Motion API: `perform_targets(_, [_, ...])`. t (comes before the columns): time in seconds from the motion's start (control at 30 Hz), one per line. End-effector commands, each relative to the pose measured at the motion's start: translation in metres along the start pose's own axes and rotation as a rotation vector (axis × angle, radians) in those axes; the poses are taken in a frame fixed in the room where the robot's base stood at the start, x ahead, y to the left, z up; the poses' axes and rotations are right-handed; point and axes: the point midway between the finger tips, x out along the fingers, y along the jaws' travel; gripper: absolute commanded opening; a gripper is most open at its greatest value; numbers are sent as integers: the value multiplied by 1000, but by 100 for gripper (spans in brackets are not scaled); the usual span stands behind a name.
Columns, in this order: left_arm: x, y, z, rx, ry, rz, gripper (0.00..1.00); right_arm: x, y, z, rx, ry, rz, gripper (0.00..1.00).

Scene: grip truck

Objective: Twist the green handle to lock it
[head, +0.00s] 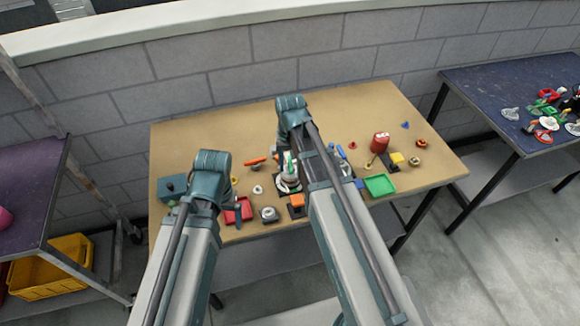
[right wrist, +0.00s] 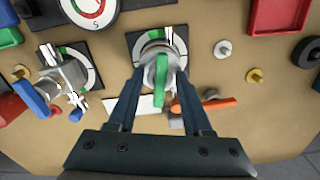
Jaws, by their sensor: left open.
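The green handle (right wrist: 162,70) stands up from a round grey knob on a black-framed plate with a green and white dial in the right wrist view. My right gripper (right wrist: 160,74) is open, with one finger on each side of the handle and knob. Gaps seem to show between the fingers and the handle, but I cannot tell whether either touches the knob. In the head view, my right forearm hides most of this gripper. My left gripper (head: 228,207) is open and empty over the left front of the table, partly hidden by its wrist.
The tan table (head: 200,140) carries several small parts: a red tray (head: 238,211), a green tray (head: 380,185) and a red canister (head: 380,142). The table's back strip is clear.

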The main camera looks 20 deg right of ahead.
Motion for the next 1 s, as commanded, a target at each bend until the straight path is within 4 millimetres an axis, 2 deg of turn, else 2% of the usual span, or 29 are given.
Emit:
perform_targets(0.17, [-6,-1,0,0,0,0,94,-6,0,0,-1,0,0,50])
perform_targets(1.0, [-70,-7,4,0,0,0,94,-70,0,0,-1,0,0,50])
